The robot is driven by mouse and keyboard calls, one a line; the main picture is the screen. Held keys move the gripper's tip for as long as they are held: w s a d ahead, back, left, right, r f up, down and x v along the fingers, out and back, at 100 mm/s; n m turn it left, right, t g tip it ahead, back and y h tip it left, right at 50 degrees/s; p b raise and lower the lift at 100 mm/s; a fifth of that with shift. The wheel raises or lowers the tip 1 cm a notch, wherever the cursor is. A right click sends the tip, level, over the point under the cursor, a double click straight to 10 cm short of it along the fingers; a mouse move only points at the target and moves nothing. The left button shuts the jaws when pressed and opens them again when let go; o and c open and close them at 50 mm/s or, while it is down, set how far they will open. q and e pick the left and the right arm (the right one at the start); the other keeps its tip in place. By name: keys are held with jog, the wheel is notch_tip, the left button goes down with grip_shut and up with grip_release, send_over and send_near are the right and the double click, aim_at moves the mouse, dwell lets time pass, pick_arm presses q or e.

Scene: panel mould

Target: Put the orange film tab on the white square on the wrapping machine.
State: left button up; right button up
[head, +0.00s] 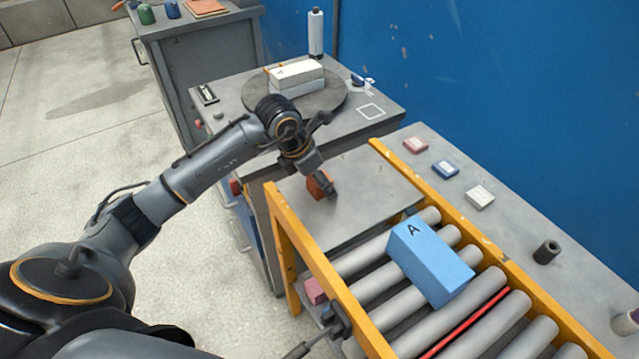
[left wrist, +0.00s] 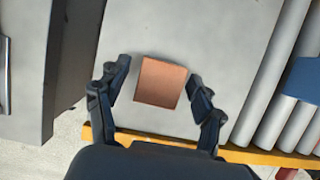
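The orange tab (head: 317,186), a small block-like square, is on the grey plate at the end of the roller conveyor. In the left wrist view the orange tab (left wrist: 160,82) lies between my left fingers, with a gap on each side. My left gripper (head: 322,188) is open, pointing down right at the tab and partly hiding it; its fingers also show in the left wrist view (left wrist: 155,88). The white square (head: 371,111) is an empty outline on the wrapping machine top, right of the round turntable (head: 335,103). My right gripper is not in view.
White boxes (head: 297,82) sit on the turntable, with a film roll (head: 316,33) behind. A blue box marked A (head: 430,262) lies on the rollers between yellow rails (head: 310,262). Red, blue and white pieces (head: 480,196) line the right-hand ledge. A blue wall stands behind.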

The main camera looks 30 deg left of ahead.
pick_arm(q)
jog(key=shift+r, duration=0.1)
jog(key=c, duration=1.1)
